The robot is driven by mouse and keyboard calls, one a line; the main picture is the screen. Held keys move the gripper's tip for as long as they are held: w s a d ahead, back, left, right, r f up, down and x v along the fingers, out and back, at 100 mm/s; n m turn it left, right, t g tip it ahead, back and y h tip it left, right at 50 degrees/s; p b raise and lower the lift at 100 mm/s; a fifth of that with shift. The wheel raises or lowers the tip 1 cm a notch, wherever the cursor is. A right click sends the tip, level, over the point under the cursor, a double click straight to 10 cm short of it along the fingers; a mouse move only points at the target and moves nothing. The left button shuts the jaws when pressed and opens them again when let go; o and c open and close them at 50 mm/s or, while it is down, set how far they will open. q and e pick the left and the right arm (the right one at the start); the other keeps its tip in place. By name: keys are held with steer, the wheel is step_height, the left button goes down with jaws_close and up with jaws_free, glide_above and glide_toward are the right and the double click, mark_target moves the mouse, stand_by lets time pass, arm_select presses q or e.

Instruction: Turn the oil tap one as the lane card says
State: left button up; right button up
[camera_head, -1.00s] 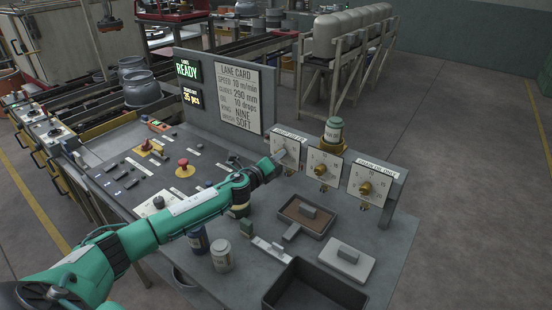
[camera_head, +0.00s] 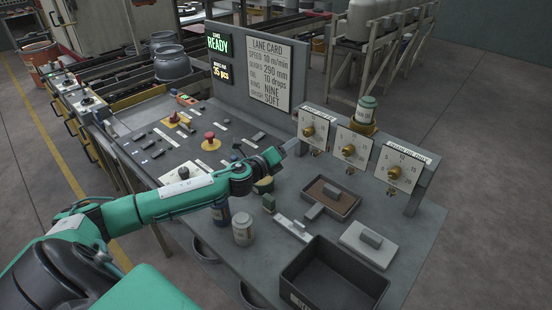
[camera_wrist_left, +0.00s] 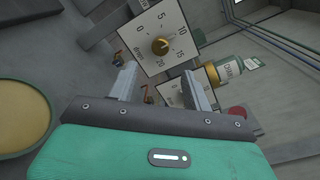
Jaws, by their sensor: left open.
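The lane card (camera_head: 270,73) on the upright panel reads oil 10 drops. Three white oil dials with brass taps stand in a row: the left tap (camera_head: 309,131), the middle tap (camera_head: 348,150) and the right tap (camera_head: 394,172). Which is tap one I cannot read. My left gripper (camera_head: 291,147) is open, just left of and below the left dial. In the left wrist view, a dial marked 0 to 20 drops, with its brass tap (camera_wrist_left: 159,45), lies ahead between the open fingers (camera_wrist_left: 163,84), apart from them. A second dial is partly hidden by a finger. My right gripper is not in view.
A green-capped oil bottle (camera_head: 364,110) stands behind the dials. On the bench are a brown-lined tray (camera_head: 345,208), a white block plate (camera_head: 368,245), a dark bin (camera_head: 375,282), a white jar (camera_head: 242,230) and a red button (camera_head: 210,140).

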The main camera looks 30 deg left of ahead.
arm_select(q)
steer(key=s, duration=0.3)
steer(key=s+b, duration=0.1)
steer(key=shift+s+a, duration=0.25)
steer(key=shift+s, duration=0.1)
steer(key=shift+r, duration=0.2)
